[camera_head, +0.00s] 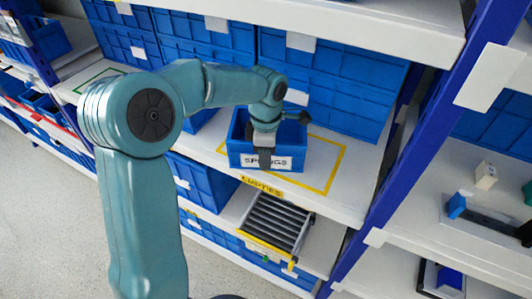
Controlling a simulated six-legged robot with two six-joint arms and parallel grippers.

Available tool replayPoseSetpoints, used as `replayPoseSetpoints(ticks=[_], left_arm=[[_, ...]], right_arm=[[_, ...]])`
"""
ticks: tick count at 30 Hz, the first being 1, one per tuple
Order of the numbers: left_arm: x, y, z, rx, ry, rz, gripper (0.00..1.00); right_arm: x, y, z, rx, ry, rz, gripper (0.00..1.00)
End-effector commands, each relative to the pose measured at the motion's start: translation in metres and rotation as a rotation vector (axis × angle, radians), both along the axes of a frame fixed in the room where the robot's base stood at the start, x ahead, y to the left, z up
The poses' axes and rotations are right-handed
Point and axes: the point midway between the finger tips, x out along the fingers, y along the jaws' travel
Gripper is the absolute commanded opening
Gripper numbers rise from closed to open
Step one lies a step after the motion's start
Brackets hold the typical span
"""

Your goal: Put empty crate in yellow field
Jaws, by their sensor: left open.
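A blue crate (293,146) labelled "SPRINGS" stands upright on the middle shelf. It appears to lie within the left part of the yellow-outlined field (322,160), whose front edge bears an "EMPTIES" label (262,186). The field's right part is bare. My left gripper (265,157) points down at the crate's front wall, with a finger in front of the label. It is open; whether it touches the wall cannot be told. The gripper hides part of the crate's inside. My right gripper is out of view.
Large blue bins (325,85) stand close behind the field. A blue rack upright (420,135) borders it on the right. A sloped roller rack (273,222) lies below. A green-outlined field (97,78) is on the shelf at left.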

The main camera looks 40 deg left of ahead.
Motion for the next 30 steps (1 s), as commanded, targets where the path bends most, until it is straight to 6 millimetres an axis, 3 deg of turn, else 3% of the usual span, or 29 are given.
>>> replayPoseSetpoints(ticks=[1, 15, 30], left_arm=[[0.0, 0.0, 0.007, 0.0, 0.0, 0.0, 0.43], [0.0, 0.0, 0.075, 0.0, -0.002, 0.0, 0.43], [0.0, 0.0, 0.078, 0.0, 0.0, 0.0, 0.43]], right_arm=[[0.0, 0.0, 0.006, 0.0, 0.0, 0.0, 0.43], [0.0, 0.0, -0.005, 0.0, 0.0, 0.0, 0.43], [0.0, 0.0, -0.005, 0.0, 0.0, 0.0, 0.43]])
